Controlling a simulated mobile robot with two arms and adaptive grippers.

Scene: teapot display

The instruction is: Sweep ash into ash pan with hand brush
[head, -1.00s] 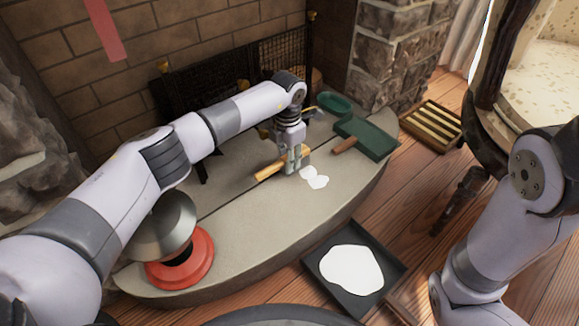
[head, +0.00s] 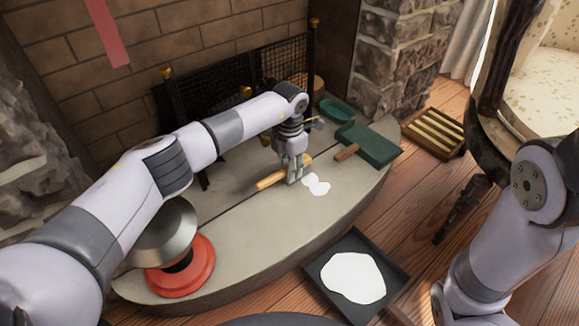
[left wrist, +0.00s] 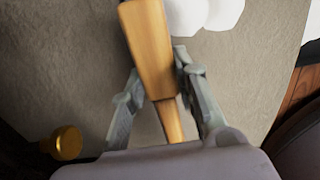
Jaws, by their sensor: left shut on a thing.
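My left gripper (head: 294,181) is shut on the wooden hand brush (head: 268,181), low over the stone hearth. In the left wrist view, the brush (left wrist: 150,45) lies between the two fingers (left wrist: 157,82). White ash (head: 317,185) lies on the hearth just right of the gripper; it also shows at the top of the left wrist view (left wrist: 195,12). A dark square pan (head: 393,268) stands on the floor in front of the hearth, with a white patch of ash inside it. My right gripper is out of view.
A green flat tool with a wooden handle (head: 370,145) and a green dish (head: 336,109) lie at the hearth's right end. A red-based metal item (head: 190,279) stands at its left end. A black mesh screen (head: 285,65) is behind. The front middle of the hearth is clear.

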